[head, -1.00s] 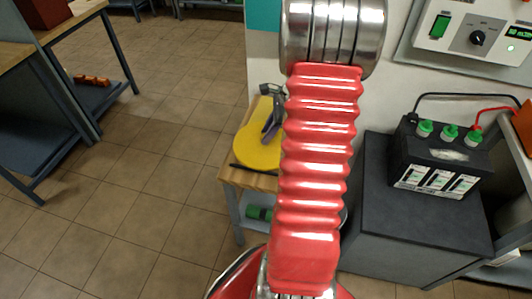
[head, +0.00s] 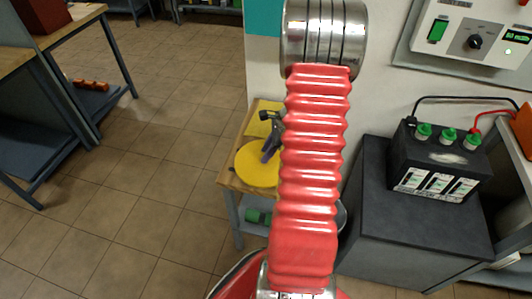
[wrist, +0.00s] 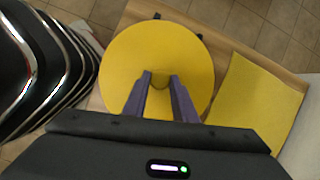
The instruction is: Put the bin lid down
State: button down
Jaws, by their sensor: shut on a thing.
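The bin lid is a flat yellow disc, seen over the small wooden bench in the head view (head: 254,172) and large in the wrist view (wrist: 125,55). My gripper shows beside my red arm in the head view (head: 266,155). In the wrist view my gripper (wrist: 160,80) has its two purple-grey fingers closing at the lid's middle, shut on the lid. The grip point is mostly hidden by the fingers. The lid looks roughly level and close to the bench top (head: 229,181); I cannot tell whether it touches.
A flat yellow sheet (wrist: 258,100) lies on the bench beside the lid. Small dark parts show at the lid's rim in the wrist view. A green item (head: 257,216) lies on the lower shelf. A black battery (head: 436,165) stands on a dark cabinet (head: 385,215) at right. Tiled floor is clear at left.

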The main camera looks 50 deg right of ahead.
jog(key=shift+f, duration=0.15)
jog(key=c, duration=1.4)
grip_release()
jog(key=shift+c, duration=0.2)
jog(key=v, duration=1.2)
jog(key=shift+a, duration=0.1)
